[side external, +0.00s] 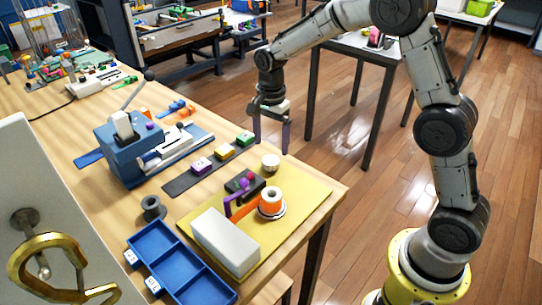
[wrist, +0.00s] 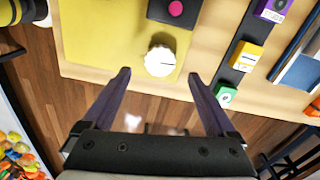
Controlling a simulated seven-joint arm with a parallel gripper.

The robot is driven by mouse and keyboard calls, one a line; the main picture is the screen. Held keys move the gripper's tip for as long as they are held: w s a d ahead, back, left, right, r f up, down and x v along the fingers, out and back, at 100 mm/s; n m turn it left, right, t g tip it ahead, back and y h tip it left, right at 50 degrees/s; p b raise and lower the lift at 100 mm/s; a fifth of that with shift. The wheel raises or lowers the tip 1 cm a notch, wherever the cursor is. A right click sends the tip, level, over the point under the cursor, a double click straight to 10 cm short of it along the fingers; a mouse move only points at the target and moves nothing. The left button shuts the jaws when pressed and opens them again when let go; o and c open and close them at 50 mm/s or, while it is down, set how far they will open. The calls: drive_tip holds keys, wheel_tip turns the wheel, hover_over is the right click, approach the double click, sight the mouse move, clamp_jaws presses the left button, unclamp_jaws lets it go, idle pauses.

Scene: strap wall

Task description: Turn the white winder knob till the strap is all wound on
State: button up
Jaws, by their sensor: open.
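The white knob (side external: 271,163), a short round cylinder, stands near the edge of the yellow board. In the wrist view the knob (wrist: 160,61) shows a dark line on its top. An orange strap (side external: 243,212) runs beside a white block to an orange roll (side external: 271,201) with a pale top and white base. How the strap joins the knob cannot be told. My gripper (side external: 271,148) has long purple fingers, open and pointing down above the knob. In the wrist view, the gripper (wrist: 159,76) has its fingertips apart on either side below the knob, with nothing between them.
A dark box with a pink knob (wrist: 175,8) sits close to the white knob. The white block (side external: 225,242) and blue tray (side external: 170,262) lie nearer the camera. A dark strip with coloured blocks (side external: 226,152) and a blue machine (side external: 130,145) stand left. The table edge is close.

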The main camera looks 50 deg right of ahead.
sight(271, 159)
drive_tip(key=shift+f, duration=2.75)
drive_tip(key=shift+c, duration=0.4)
drive_tip(key=c, duration=1.3)
drive_tip(key=shift+n, duration=0.4)
